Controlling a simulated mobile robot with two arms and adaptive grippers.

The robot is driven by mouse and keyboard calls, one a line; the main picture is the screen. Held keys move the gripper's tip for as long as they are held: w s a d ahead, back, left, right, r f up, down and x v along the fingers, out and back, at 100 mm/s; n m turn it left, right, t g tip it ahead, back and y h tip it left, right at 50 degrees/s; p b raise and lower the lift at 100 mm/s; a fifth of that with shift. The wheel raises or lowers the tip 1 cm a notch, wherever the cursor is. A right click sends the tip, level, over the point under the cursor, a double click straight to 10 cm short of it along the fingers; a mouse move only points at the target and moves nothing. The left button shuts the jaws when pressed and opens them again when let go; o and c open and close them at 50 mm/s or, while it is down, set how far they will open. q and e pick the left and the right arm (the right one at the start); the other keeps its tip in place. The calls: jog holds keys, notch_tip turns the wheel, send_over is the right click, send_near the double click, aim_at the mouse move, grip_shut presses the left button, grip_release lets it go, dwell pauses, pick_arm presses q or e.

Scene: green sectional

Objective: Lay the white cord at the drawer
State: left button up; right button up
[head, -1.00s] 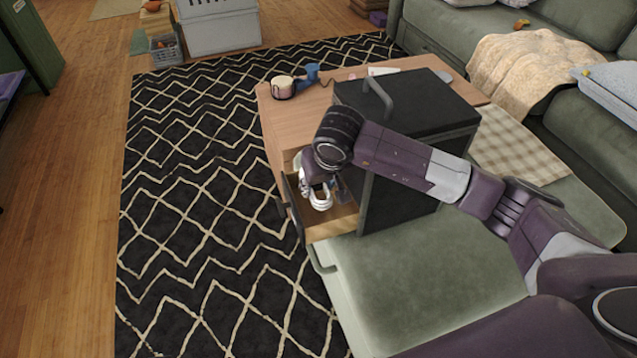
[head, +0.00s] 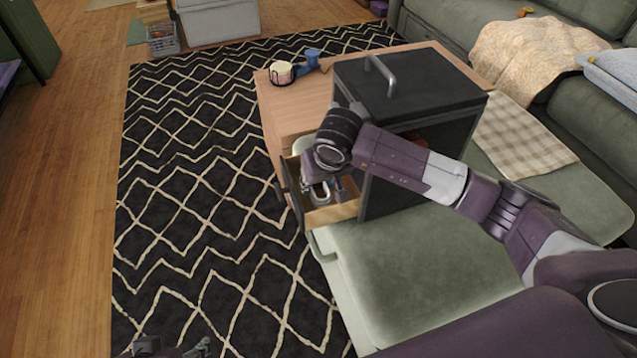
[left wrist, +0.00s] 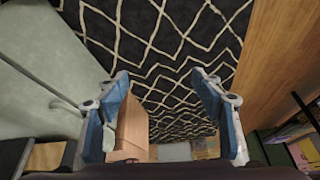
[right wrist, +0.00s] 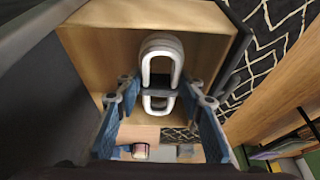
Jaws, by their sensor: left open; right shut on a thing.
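The white cord (right wrist: 161,60) is a looped bundle with a dark band around its middle. It shows in the right wrist view over the wooden floor of the open drawer (right wrist: 215,48); in the head view only a bit of it shows under my gripper. My right gripper (head: 322,192) reaches down into the drawer (head: 335,213), its fingers (right wrist: 160,98) closed on the cord at the band. Whether the cord touches the drawer floor I cannot tell. My left gripper (head: 172,347) is open and empty over the rug, at the bottom edge of the head view; its spread fingers show in the left wrist view (left wrist: 165,90).
A black box with a handle (head: 410,85) stands on the wooden table (head: 300,110) beside the drawer. A candle (head: 281,72) and a blue object (head: 311,56) are at the table's far left. The green sofa seat (head: 430,265) lies in front. The patterned rug (head: 200,190) is clear.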

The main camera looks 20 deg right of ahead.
jog(key=shift+f+b, duration=0.4)
jog(key=shift+f, duration=0.15)
jog(key=shift+f+b, duration=0.5)
jog(key=shift+f, duration=0.05)
pick_arm(q)
jog(key=w+d+r+t, duration=0.2)
jog(key=w+r+t, duration=0.1)
jog(key=w, duration=0.2)
jog(key=w+d+r+t+h, duration=0.1)
jog(key=w+r+t, duration=0.2)
jog(key=w, duration=0.2)
jog(key=shift+w+d+r+h, duration=0.3)
jog(key=shift+w+d+r, duration=0.05)
jog(key=shift+w, duration=0.05)
pick_arm(e)
jog(key=shift+f, duration=0.25)
jog(key=o, duration=1.5)
jog(key=shift+o, duration=0.2)
jog(key=shift+a+r, duration=0.1)
